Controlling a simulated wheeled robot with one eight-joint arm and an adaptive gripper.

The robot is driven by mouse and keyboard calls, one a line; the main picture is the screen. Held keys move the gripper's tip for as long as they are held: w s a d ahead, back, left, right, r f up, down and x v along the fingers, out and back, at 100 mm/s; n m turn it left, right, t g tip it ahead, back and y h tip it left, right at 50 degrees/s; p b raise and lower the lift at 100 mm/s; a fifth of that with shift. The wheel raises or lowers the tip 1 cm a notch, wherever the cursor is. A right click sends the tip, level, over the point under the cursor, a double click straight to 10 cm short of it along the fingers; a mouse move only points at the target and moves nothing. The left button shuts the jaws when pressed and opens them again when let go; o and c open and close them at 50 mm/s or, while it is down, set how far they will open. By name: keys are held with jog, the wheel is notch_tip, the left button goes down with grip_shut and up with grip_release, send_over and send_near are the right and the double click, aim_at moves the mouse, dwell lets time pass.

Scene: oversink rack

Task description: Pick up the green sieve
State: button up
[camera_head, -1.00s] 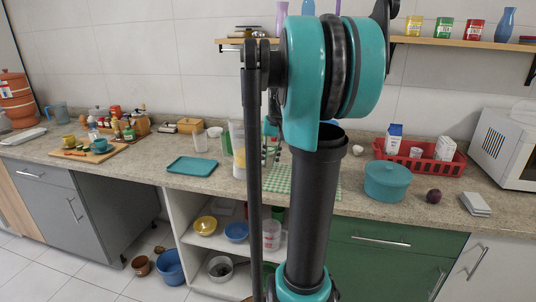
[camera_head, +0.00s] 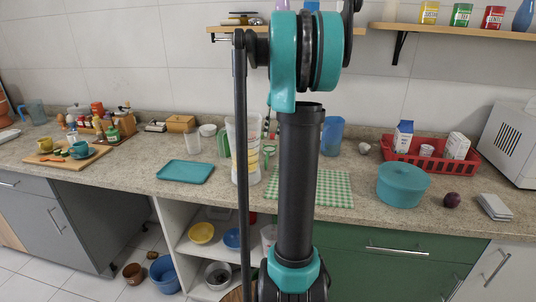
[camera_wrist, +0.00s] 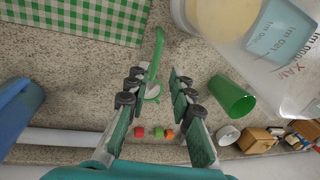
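In the wrist view a long, thin green handle (camera_wrist: 157,50), which looks like the green sieve's, runs down the middle to a small, pale round part between the fingers. The mesh is not clear. My gripper (camera_wrist: 156,92) is open, with one finger on each side of it and a visible gap to both. Whether the fingers are level with it in depth I cannot tell. In the head view my arm hides the gripper and most of the spot behind the green checked cloth (camera_head: 325,188).
A clear measuring jug (camera_head: 244,155) stands close by, also large in the wrist view (camera_wrist: 275,70). A green cup (camera_wrist: 232,97) and a blue cup (camera_head: 332,136) flank my gripper. A teal pot (camera_head: 402,186) and red basket (camera_head: 430,160) stand right. A teal tray (camera_head: 185,171) lies left.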

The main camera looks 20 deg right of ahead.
aim_at(267, 157)
jog(key=f, duration=0.5)
jog(key=a+f, duration=0.1)
jog(key=f, duration=0.1)
jog(key=shift+w+a+f, duration=0.1)
jog(key=shift+w+f, duration=0.15)
jog(key=shift+w, duration=0.1)
jog(key=shift+w+a+f, duration=0.1)
jog(key=shift+w+f, duration=0.1)
jog(key=shift+f, duration=1.1)
jog(key=shift+w+a+f, duration=0.1)
jog(key=shift+w+f, duration=0.05)
jog(key=shift+f, duration=1.15)
jog(key=shift+c, duration=0.4)
grip_shut()
